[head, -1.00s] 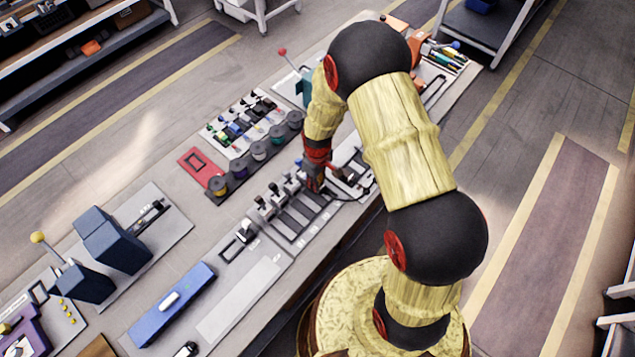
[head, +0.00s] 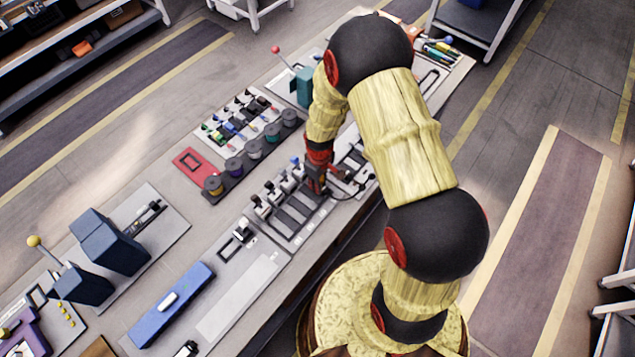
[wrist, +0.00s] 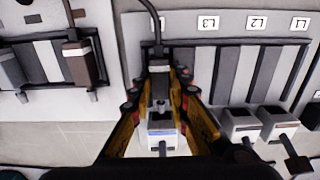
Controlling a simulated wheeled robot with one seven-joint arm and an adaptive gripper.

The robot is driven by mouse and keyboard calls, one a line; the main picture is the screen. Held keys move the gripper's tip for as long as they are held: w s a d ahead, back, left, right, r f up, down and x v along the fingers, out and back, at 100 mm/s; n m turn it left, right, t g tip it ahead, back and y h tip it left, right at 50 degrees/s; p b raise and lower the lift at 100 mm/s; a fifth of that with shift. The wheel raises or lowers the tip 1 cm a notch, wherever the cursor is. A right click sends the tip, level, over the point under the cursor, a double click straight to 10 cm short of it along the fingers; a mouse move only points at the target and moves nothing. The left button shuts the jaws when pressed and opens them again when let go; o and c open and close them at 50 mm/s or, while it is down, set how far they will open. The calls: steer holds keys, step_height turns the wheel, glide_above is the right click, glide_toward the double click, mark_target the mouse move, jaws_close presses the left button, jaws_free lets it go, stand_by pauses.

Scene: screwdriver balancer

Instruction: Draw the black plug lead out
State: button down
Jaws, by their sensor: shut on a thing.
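My gripper (wrist: 160,95) is shut on the black plug (wrist: 158,82) in the wrist view, with an orange-yellow finger on each side. The plug's black lead (wrist: 154,22) runs away from it toward the top of the picture. A white block (wrist: 162,124) with a light top lies just below the plug's end, between the fingers. I cannot tell whether the plug's tip is still inside it. In the head view my gripper (head: 317,186) is low over the panel on the bench, and the plug is too small to make out there.
Slots labelled L3, L2 and L1 (wrist: 298,23) lie to the right, with white blocks (wrist: 277,122) at their ends. Spools (head: 252,150) and a red frame (head: 192,162) sit beyond the panel.

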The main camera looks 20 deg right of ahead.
stand_by(0.4)
steer(key=c, duration=1.6)
jaws_free()
step_height(320, 180, up, 12)
